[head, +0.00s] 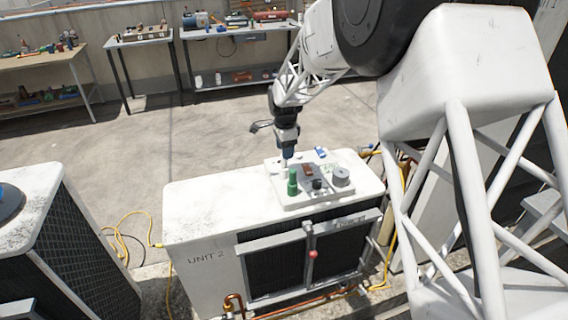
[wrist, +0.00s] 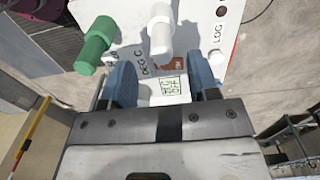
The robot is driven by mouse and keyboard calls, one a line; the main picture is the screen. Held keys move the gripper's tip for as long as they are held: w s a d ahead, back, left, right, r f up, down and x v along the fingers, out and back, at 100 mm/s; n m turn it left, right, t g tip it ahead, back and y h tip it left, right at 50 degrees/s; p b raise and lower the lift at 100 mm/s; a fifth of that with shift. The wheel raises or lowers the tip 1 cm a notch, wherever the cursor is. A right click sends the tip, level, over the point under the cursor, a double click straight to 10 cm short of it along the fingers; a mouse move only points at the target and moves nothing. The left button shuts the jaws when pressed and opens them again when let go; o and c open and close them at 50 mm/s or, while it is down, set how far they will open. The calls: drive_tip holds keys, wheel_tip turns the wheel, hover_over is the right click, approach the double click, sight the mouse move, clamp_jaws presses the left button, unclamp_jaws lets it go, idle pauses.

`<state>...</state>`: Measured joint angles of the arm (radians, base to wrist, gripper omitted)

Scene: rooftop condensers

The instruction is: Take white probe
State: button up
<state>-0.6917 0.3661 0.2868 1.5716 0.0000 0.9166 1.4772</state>
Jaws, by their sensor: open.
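The white probe (wrist: 160,28) stands up from a white instrument panel (wrist: 132,20) in the wrist view, ahead of the gap between my fingers. My gripper (wrist: 161,72) is open, with one blue finger on each side of that gap and nothing held. Whether a finger touches the probe cannot be told. In the head view my gripper (head: 287,152) points down over the back left part of the panel (head: 300,199). The white probe is hard to make out there, against the white panel and below my gripper.
A green probe (wrist: 95,45) stands left of the white one in the wrist view; it also shows in the head view (head: 292,182). A black knob (head: 317,184) and a grey cylinder (head: 341,177) stand nearby. The condenser top (head: 215,195) is clear to the left.

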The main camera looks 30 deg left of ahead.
sight(284, 167)
drive_tip(key=shift+a+f, duration=0.15)
drive_tip(key=shift+f, duration=2.45)
drive_tip(key=c, duration=1)
drive_tip(key=shift+r, duration=0.15)
drive_tip(key=shift+r, duration=4.9)
